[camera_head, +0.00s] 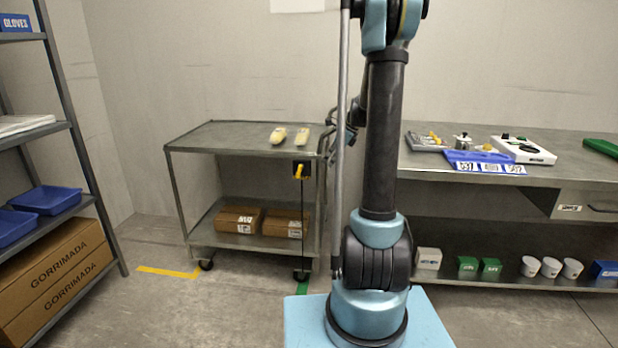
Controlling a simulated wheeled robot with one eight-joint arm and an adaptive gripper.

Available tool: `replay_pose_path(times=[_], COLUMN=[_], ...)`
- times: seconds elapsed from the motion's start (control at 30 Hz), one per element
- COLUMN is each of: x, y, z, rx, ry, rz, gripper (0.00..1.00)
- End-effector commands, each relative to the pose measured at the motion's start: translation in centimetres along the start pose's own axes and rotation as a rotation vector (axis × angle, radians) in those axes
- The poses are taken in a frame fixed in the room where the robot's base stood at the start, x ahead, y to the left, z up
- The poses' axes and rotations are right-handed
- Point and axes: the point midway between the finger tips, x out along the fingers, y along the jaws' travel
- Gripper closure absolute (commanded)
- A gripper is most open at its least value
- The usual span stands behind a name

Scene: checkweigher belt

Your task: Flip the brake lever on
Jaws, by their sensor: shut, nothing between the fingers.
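The brake lever (299,172) is a small yellow handle on a black box at the front right corner of a grey metal cart (215,142). It tilts slightly, and its exact setting is too small to tell. A thin dark rod runs from the box down toward the right front wheel. My gripper (329,156) is dark, shut and empty, by the cart's right end. It is to the right of the lever and a little higher in the picture, apart from it. My own arm and a pole partly hide the gripper.
A workbench (560,165) with devices stands right, a shelf rack (75,140) left. Yellow tape (168,272) marks the floor. The floor before the cart is clear.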

Motion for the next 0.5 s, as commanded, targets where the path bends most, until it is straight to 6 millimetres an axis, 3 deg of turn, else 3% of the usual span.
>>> replay_pose_path(times=[0.27, 0.5], x=[1.9, 6.0], y=[-0.4, -0.4], z=[0.0, 0.1], rx=[0.018, 0.016], ry=[-0.004, -0.005], rz=[0.003, 0.002], gripper=[1.00, 1.00])
